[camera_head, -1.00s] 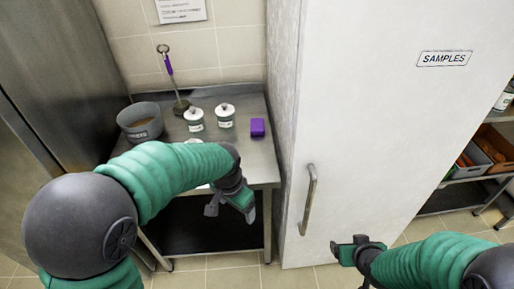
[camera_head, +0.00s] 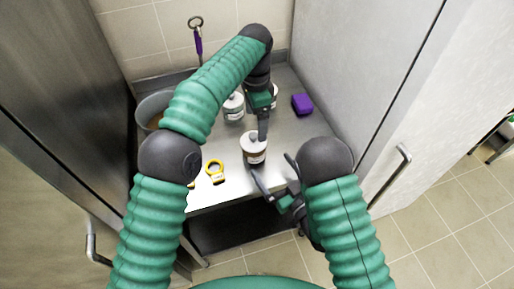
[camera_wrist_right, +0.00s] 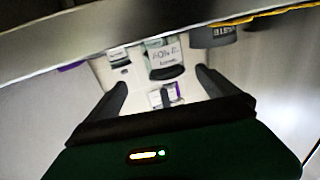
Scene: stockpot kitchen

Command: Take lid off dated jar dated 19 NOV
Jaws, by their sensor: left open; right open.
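A jar (camera_head: 256,157) with a pale lid (camera_head: 253,138) and a white label stands upright near the counter's front. Its label is too small to read in the head view. Two similar lidded jars stand behind it, one at left (camera_head: 233,110) and one partly hidden by my left arm (camera_head: 274,97). My left gripper (camera_head: 263,128) is open, pointing down at the near jar's lid; I cannot tell whether it touches. My right gripper (camera_head: 272,176) is open in front and right of that jar. In the right wrist view, a labelled jar (camera_wrist_right: 164,55) shows beyond the open fingers (camera_wrist_right: 163,88).
A grey pot (camera_head: 150,108) stands at the left back, partly behind my left arm. A purple block (camera_head: 302,104) sits at right. A tall cabinet wall bounds the counter (camera_head: 310,130) on the right.

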